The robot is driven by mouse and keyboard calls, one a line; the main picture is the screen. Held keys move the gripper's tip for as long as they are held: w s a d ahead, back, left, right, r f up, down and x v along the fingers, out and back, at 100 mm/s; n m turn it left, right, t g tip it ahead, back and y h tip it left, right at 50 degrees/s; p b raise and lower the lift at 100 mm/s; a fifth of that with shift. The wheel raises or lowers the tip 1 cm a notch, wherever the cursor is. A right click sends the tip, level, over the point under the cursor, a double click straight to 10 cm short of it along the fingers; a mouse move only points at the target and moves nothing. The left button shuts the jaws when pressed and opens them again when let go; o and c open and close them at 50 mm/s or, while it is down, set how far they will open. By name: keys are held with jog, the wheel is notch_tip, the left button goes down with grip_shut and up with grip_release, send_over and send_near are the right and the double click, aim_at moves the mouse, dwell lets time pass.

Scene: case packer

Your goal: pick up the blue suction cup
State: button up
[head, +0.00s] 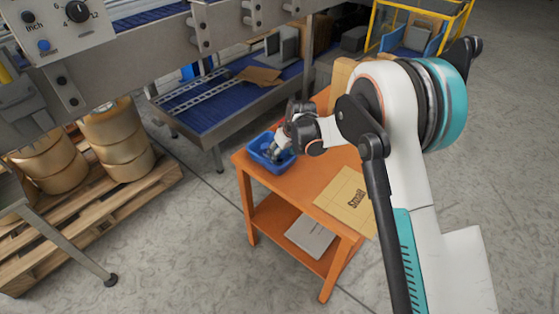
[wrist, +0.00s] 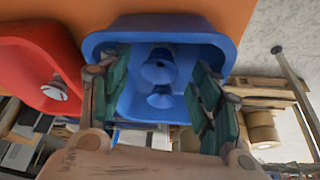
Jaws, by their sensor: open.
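A blue bin (wrist: 112,39) sits on the orange table, and two blue cone-like shapes lie inside it in the wrist view. The upper blue suction cup (wrist: 159,72) is the larger; the lower one (wrist: 161,98) sits close below it. I cannot tell if they are separate pieces. My gripper (wrist: 158,70) is open, its green-padded fingers on either side of the cups with nothing held between them. In the head view my gripper (head: 279,148) reaches down into the blue bin (head: 258,157), and the cups are mostly hidden there.
A red bin (wrist: 30,47) with a pale suction cup (wrist: 55,90) stands beside the blue bin. The orange table (head: 283,187) also bears a flat cardboard piece (head: 345,196) marked "Small". A conveyor (head: 228,105) lies behind, and barrels (head: 118,140) on a pallet stand left.

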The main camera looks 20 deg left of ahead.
aim_at(280, 156)
jog(key=b+x, duration=0.1)
jog(key=x, duration=0.2)
jog(key=shift+f, duration=0.2)
jog(key=shift+r, duration=0.1)
jog(key=c, duration=1.1)
jog(key=shift+o, duration=0.2)
